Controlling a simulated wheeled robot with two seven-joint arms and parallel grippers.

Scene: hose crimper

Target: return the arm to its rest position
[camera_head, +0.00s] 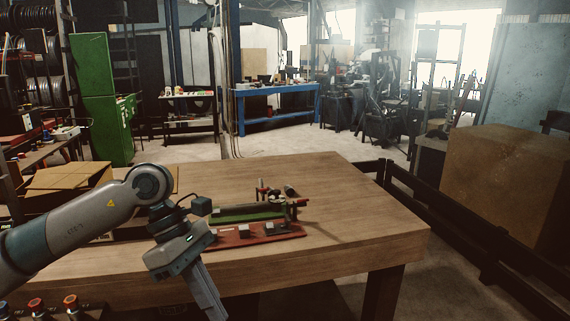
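My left arm (70,228) comes in from the left, grey and teal, and bends down at a round joint in front of the wooden table. My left gripper (213,308) points down at the table's near edge, left of the red and green fixtures. Its fingers overlap in this view, so I cannot tell whether they are apart, and I see nothing held. My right arm and gripper are not in view.
The wooden table (350,228) carries a red plate (262,240) and a green fixture (240,213) near its middle. A cardboard box (70,176) lies at the left. The table's right side is clear. Dark rails (455,215) run beyond it.

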